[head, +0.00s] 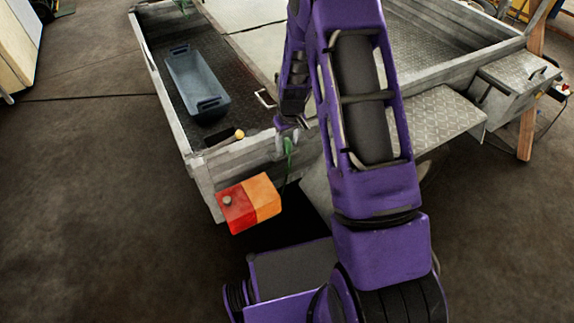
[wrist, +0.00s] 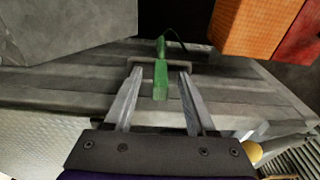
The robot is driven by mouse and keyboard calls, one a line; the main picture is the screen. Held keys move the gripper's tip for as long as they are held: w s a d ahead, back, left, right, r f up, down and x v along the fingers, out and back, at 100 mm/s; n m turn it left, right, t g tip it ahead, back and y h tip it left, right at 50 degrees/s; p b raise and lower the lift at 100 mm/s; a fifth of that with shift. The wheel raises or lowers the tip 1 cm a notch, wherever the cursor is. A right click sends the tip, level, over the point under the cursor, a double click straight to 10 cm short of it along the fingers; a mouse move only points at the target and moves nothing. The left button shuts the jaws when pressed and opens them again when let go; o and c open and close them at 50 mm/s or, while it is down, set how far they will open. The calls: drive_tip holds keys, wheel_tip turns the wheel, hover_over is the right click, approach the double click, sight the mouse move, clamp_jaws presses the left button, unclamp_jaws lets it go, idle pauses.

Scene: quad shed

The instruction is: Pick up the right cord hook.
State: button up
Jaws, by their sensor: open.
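The green cord hook (wrist: 160,82) stands at the edge of a grey metal wall in the wrist view, with a thin dark green cord or loop at its far end. In the head view this green hook (head: 288,147) shows just beside my gripper (head: 287,125). In the wrist view my gripper (wrist: 160,73) is open, with one finger on each side of the hook. I see gaps between the hook and both fingers. Another small green piece (head: 183,6) shows at the top of the head view.
An orange and red lamp (head: 250,202) juts from the trailer wall (head: 235,163) close by. A blue-grey tray (head: 197,83) lies on the trailer bed at left. A yellow knob (head: 239,134) sits near the wall.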

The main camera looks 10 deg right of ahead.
drive_tip(key=shift+f, duration=0.2)
clamp_jaws()
drive_tip(key=shift+r, duration=0.1)
